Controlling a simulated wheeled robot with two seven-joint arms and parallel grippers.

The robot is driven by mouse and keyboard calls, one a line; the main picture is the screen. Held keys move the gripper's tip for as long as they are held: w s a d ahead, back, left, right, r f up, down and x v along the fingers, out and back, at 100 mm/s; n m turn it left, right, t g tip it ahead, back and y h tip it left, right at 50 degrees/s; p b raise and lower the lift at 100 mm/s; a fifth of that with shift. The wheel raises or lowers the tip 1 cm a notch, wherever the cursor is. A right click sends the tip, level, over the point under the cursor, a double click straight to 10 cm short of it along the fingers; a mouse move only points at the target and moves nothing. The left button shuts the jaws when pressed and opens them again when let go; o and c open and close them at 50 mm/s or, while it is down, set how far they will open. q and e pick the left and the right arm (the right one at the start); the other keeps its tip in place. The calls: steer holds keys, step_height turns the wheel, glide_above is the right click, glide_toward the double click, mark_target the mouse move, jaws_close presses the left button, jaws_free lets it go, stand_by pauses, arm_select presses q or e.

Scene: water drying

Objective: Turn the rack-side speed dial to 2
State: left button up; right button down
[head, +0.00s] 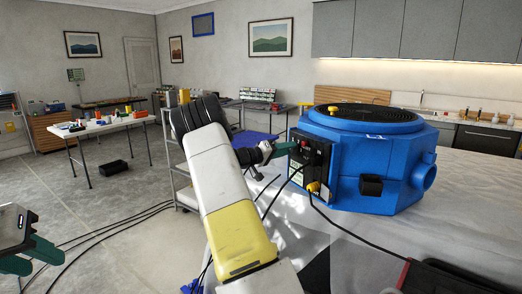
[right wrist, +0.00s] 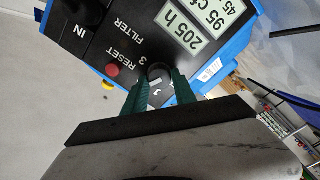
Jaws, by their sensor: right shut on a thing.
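The blue machine (head: 365,165) stands on a pale-covered surface, its black control panel (head: 312,150) facing left. In the right wrist view the panel shows upside down. It has a black round dial (right wrist: 159,71) with a "3" beside it. My right gripper (head: 290,146) reaches the panel; in the right wrist view its green fingertips (right wrist: 158,78) are shut on the dial, one on each side. The fingers partly cover the dial, and I cannot tell its setting. My left gripper (head: 30,258) is at the lower left, empty, its green fingers apart.
A red reset button (right wrist: 113,70) and a display (right wrist: 205,32) sit close to the dial. A grey shelf rack (head: 182,198) stands left of my right arm. The floor at left is mostly open.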

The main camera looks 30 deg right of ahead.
steer(key=shift+m, duration=0.6)
steer(key=shift+f, duration=0.1)
steer(key=c, duration=1)
jaws_free()
steer(key=a, duration=0.8)
steer(key=shift+s, duration=0.2)
steer(key=shift+s+d, duration=0.1)
